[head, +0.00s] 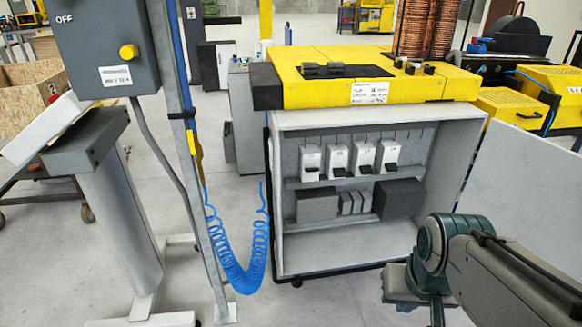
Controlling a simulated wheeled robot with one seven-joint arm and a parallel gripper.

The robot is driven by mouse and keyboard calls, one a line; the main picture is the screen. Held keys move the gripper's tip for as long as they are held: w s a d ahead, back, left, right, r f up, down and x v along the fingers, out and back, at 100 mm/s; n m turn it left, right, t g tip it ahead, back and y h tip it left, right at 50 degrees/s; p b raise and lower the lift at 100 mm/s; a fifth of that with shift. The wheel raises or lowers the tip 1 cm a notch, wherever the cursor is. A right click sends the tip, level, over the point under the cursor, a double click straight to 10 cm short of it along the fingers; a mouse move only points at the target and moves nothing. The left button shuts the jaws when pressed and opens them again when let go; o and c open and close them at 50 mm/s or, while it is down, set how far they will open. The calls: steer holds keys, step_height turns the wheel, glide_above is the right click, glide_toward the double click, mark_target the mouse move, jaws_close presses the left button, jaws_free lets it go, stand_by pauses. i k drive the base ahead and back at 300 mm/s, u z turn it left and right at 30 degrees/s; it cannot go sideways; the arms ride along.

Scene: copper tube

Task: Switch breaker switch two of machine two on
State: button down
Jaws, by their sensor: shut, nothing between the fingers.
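An open grey cabinet (295,265) stands under a yellow machine top (300,93). Inside, a row of several white breakers hangs on the upper rail. The second breaker from the left (338,156) has a dark lever (342,172) low on its front. The levers on the others look similarly low; their exact positions are too small to tell. No number for machine or switch is readable. My gripper (437,315) is at the lower right, in front of the cabinet's lower right corner and well below the breakers. It points down, shut and empty, apart from the cabinet.
The cabinet door (520,200) is swung open to the right, behind my arm. A grey post (207,220) with a coiled blue hose (245,275) stands left of the cabinet. A grey OFF box (108,50) is at upper left. Floor before the cabinet is clear.

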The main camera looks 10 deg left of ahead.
mark_target(337, 172)
steer(key=u, duration=0.4)
steer(key=i, duration=1.35)
steer(key=z, duration=0.45)
